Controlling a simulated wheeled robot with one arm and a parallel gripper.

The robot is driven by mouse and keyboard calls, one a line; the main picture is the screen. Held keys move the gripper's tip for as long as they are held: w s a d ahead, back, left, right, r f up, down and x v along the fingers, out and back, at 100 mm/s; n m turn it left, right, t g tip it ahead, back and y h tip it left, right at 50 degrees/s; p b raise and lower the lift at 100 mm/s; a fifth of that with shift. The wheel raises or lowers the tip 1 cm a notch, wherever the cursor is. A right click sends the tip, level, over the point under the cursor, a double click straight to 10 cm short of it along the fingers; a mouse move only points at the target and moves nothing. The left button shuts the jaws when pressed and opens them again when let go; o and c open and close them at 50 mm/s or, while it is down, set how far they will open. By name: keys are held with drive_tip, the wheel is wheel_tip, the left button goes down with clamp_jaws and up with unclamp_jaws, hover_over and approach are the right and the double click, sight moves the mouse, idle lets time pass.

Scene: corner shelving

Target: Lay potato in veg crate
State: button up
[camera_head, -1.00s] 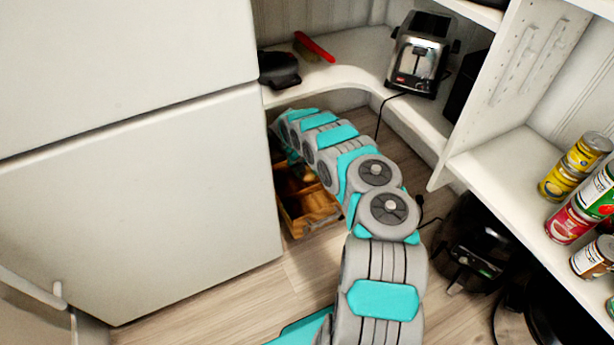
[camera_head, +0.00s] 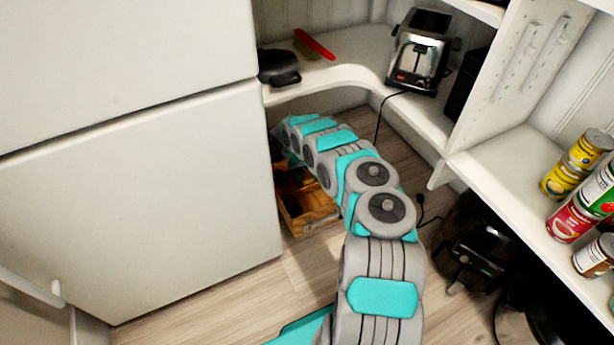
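A brown wooden crate (camera_head: 312,218) stands on the floor under the corner shelf, right of the white fridge. Its near corner and part of its inside show; the rest is hidden by my arm and the fridge edge. Dark brownish shapes lie inside, too dim to name. My arm reaches over the crate toward the back left. My gripper is hidden behind the arm links and the fridge edge, so its fingers do not show. I cannot make out the potato.
A white fridge (camera_head: 140,190) blocks the left side. A curved white shelf (camera_head: 345,72) above holds a toaster (camera_head: 420,50), a black pan (camera_head: 279,68) and a red-handled tool (camera_head: 314,45). Cans (camera_head: 570,222) stand on the right shelf. A black appliance (camera_head: 475,245) sits below.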

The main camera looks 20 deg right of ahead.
drive_tip(key=shift+o, duration=0.6)
drive_tip(key=shift+r+p, duration=0.5)
drive_tip(key=shift+r, duration=0.35)
drive_tip(key=v, duration=1.1)
drive_tip(key=shift+a+r, duration=0.2)
drive_tip(key=shift+s, duration=0.15)
